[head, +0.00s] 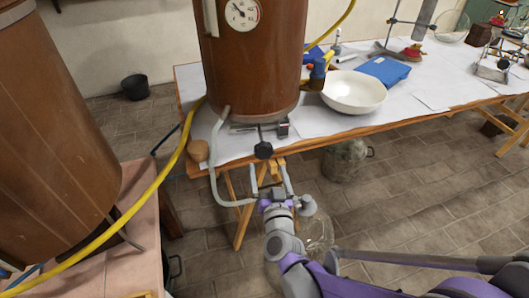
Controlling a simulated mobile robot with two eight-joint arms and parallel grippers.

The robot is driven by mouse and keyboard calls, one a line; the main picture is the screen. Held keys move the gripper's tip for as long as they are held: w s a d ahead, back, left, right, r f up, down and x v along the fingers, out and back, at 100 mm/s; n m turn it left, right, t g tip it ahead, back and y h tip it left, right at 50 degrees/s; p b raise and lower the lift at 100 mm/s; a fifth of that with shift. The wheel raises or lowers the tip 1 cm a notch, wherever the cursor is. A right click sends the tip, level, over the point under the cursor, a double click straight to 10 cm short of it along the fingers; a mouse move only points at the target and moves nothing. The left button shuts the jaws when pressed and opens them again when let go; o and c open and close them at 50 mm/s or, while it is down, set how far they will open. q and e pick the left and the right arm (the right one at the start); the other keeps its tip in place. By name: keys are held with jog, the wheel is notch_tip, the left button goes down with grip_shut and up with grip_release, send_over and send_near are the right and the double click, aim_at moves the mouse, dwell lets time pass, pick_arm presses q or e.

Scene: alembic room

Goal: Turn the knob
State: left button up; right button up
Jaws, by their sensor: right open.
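A black knob (263,150) sits on a short stem under the front edge of the large brown vessel (255,70), which stands on the table. My right gripper (268,168) comes up from the lower right, its two fingers pointing toward the knob. The fingers are spread apart with nothing seen between them, and their tips are just below the knob in the picture. I cannot tell how far the tips are from it in depth. My left gripper is not in view.
A grey hose (214,160) loops down beside the knob. A white bowl (353,92) and a blue case (384,70) stand right of the vessel on the table (315,122). A second brown vessel (50,150) stands at left, with a yellow hose (165,165) nearby.

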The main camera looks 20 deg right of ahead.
aim_at(264, 153)
jog(key=w+m, duration=0.3)
jog(key=m, duration=0.5)
jog(key=w+d+m, duration=0.1)
jog(key=w+m, duration=0.2)
jog(key=m, duration=0.5)
jog(key=w+m, duration=0.3)
jog(key=m, duration=0.5)
jog(key=shift+w+d+r+p, duration=0.1)
jog(key=shift+w+d+p, duration=0.1)
jog(key=shift+p, duration=0.15)
jog(key=shift+a, duration=0.1)
jog(key=c, duration=1.3)
